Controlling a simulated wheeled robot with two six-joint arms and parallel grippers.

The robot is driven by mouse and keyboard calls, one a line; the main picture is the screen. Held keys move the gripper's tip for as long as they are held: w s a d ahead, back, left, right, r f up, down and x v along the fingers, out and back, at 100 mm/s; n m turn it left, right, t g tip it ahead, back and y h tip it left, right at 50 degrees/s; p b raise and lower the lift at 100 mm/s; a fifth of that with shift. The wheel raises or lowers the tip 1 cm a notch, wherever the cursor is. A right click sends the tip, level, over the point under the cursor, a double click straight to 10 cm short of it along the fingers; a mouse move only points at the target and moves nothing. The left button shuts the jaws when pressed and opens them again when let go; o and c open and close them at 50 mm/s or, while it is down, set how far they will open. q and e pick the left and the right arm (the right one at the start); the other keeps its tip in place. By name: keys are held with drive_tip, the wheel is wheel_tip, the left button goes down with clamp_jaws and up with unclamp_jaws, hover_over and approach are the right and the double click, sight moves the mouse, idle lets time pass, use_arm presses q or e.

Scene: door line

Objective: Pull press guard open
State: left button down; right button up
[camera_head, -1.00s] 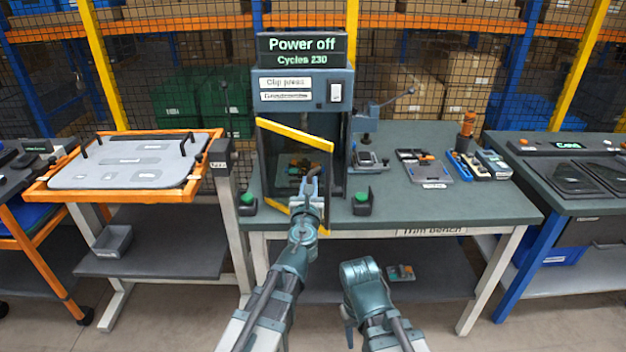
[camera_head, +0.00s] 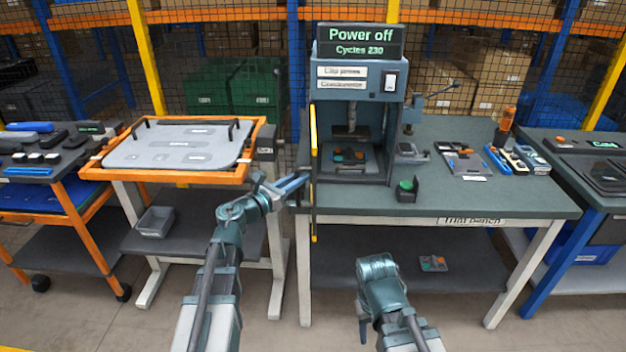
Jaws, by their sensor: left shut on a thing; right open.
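The press (camera_head: 358,80) stands on the trim bench with its display (camera_head: 359,40) reading "Power off, Cycles 230". Its yellow-edged guard (camera_head: 313,150) is swung out to the left and seen nearly edge-on. The press opening is uncovered, and small orange and dark parts (camera_head: 348,155) show on its bed. My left gripper (camera_head: 300,183) is shut at the guard's outer edge; the handle itself is mostly hidden. My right gripper (camera_head: 362,328) hangs low in front of the bench, away from the press; its fingers barely show.
An orange-framed tray table (camera_head: 250,165) stands left of the bench, close to my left forearm. Right of the press lie hand tools (camera_head: 510,158) and a small arbor press (camera_head: 412,115). A green button box (camera_head: 406,190) sits at the bench's front. Floor in front is clear.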

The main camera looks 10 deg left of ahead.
use_arm(q)
drive_tip(key=shift+m+g+h, duration=0.3)
drive_tip(key=shift+h, duration=0.1)
drive_tip(key=shift+w+a, duration=0.15)
drive_tip(key=shift+a, duration=1.05)
drive_tip(key=shift+w+a, duration=0.15)
drive_tip(key=shift+a, duration=1)
drive_tip(key=c, duration=0.8)
unclamp_jaws()
drive_tip(key=shift+d, duration=0.1)
drive_tip(key=v, duration=1.4)
drive_tip(key=shift+w, duration=0.15)
